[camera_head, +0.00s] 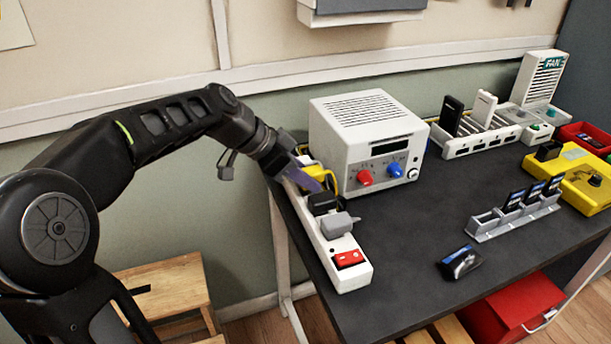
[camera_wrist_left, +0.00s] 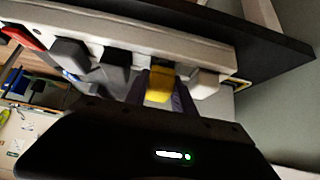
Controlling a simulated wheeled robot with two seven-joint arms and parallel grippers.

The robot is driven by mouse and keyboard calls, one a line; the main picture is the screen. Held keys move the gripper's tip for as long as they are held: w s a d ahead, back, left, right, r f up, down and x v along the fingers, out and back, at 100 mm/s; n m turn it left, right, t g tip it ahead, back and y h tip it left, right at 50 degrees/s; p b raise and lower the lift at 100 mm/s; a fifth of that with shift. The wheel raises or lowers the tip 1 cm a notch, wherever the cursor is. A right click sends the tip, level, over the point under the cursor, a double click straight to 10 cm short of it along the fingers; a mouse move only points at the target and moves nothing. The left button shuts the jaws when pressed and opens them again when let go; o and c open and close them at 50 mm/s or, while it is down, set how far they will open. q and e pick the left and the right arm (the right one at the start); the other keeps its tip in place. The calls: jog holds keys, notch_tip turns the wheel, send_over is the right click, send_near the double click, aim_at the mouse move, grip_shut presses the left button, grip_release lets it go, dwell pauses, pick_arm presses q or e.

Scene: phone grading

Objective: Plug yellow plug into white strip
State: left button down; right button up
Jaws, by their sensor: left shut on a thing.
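The yellow plug (camera_wrist_left: 160,84) sits between the two fingers of my left gripper (camera_wrist_left: 160,92) in the left wrist view. In the head view that gripper (camera_head: 312,178) is at the far part of the white strip (camera_head: 352,277), and yellow (camera_head: 325,174) shows just behind the fingers. The gripper is shut on the plug. The white strip also spans the top of the left wrist view (camera_wrist_left: 150,30). The plug is up against the strip's socket side; I cannot tell how deep it sits. My right gripper is not in view.
A black plug (camera_head: 322,202) and a grey plug (camera_head: 337,224) stand in the strip beside the fingers, before a red switch (camera_head: 348,258). A white plug (camera_wrist_left: 205,84) is on the other side. A white power supply (camera_head: 365,140) stands close right. The dark tabletop (camera_head: 400,225) is clear mid-front.

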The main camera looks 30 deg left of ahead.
pick_arm(q)
jog(key=shift+s+f+b, duration=0.1)
jog(key=shift+f+b, duration=0.35)
jog(key=shift+f, duration=0.05)
